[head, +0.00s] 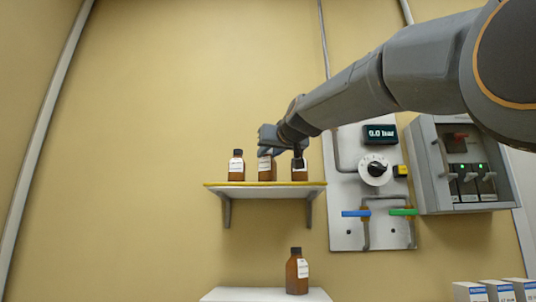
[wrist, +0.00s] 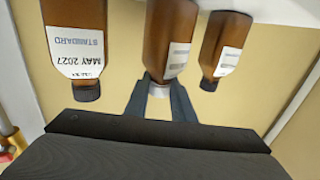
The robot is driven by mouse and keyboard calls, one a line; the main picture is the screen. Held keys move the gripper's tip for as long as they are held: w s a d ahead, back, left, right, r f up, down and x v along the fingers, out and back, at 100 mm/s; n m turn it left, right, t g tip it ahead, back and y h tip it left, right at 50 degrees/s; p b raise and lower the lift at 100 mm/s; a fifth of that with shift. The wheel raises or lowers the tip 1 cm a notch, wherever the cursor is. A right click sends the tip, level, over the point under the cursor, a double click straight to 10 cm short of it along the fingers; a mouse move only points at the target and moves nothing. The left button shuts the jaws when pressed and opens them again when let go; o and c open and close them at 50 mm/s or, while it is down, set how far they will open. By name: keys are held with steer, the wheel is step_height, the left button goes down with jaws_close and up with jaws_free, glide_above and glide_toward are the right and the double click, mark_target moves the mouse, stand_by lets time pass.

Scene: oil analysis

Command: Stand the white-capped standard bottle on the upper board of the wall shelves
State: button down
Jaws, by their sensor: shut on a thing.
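The white-capped bottle (head: 265,169) is brown with a pale label. It is upright between two dark-capped bottles at the yellow-edged wall board (head: 265,184). Its base looks level with theirs; I cannot tell whether it bears on the board. My gripper (head: 267,150) reaches it from above. In the wrist view, which is upside down, my gripper (wrist: 160,103) is shut on the white cap (wrist: 158,90) of this bottle (wrist: 165,45). The lower part of the bottle is out of that view.
A dark-capped bottle (head: 236,167) stands left of it, another (head: 299,165) right, labelled STANDARD MAY 2027 (wrist: 80,50); gaps are narrow. A further dark-capped bottle (head: 297,272) stands on a white surface (head: 240,294) below. A valve panel (head: 348,215) and a grey switch box (head: 430,165) are right.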

steer(key=shift+f, duration=0.15)
steer(key=c, duration=1.9)
jaws_free()
steer(key=shift+f, duration=0.1)
steer(key=shift+c, duration=0.2)
steer(key=o, duration=0.4)
steer(key=shift+r, duration=0.2)
steer(key=b+v, duration=0.4)
steer(key=v, duration=0.8)
steer(key=shift+d+b, duration=0.1)
steer(key=shift+b, duration=0.25)
